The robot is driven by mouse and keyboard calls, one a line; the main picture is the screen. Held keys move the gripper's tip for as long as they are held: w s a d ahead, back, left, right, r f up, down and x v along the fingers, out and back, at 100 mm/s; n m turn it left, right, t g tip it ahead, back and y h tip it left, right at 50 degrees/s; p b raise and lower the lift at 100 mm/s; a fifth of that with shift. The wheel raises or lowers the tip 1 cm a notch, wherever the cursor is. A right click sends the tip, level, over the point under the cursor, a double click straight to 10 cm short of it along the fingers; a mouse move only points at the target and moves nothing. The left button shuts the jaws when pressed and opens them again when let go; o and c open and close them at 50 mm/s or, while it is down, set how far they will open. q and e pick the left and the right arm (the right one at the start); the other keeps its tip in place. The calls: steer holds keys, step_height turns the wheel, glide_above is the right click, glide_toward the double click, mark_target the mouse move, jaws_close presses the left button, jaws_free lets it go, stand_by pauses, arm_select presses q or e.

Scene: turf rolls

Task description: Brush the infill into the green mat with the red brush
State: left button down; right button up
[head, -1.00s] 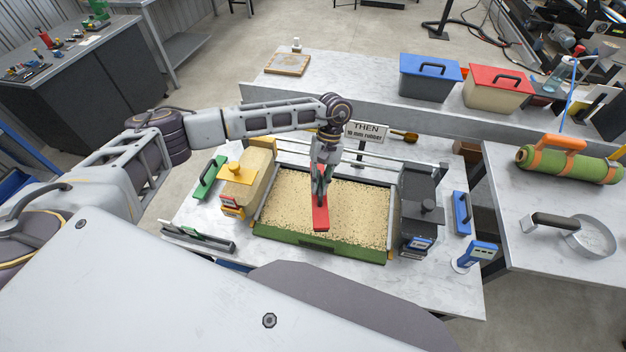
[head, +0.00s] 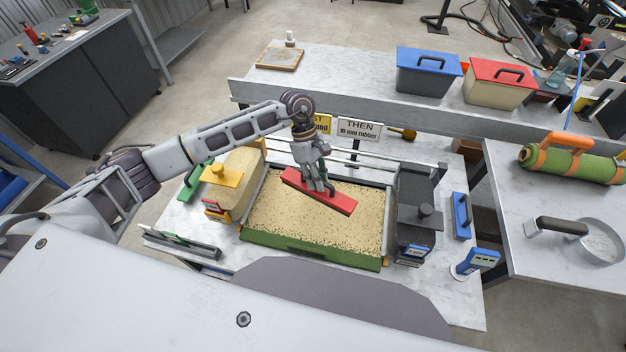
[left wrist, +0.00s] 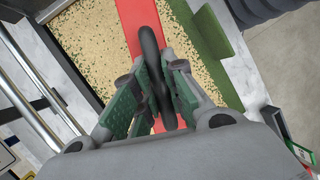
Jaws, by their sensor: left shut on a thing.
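The red brush (head: 333,199) is a long red block with a dark handle. My left gripper (head: 318,182) is shut on its handle. The brush lies at a slant over the green mat (head: 310,250), whose front edge shows green. Tan grainy infill (head: 280,218) covers most of the mat's top, with small green specks showing through. In the left wrist view the fingers (left wrist: 160,95) close around the dark handle, with the red block (left wrist: 141,12) beneath. I cannot tell whether the brush touches the infill. My right gripper is not in view.
A tan hopper with a yellow lid (head: 222,174) stands left of the mat and a dark hopper (head: 415,212) right of it. Rails (head: 395,160) run behind. A blue-handled tool (head: 462,214) and a blue-and-white device (head: 478,261) stand at right. A sign (head: 360,130) stands behind.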

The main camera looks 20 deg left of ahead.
arm_select(q)
steer(key=n, duration=0.1)
steer(key=w+n+t+b, duration=0.1)
steer(key=n, duration=0.1)
steer(key=shift+d+f+n+h, duration=0.1)
steer(key=shift+d+n+h, duration=0.1)
steer(key=shift+n+h, duration=0.15)
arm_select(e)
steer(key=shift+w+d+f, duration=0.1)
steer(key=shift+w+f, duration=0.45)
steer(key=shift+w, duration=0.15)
arm_select(q)
steer(key=shift+f, duration=0.15)
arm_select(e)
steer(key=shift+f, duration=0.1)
arm_select(q)
steer(key=shift+f+b, duration=1.25)
steer(key=shift+f, duration=2.05)
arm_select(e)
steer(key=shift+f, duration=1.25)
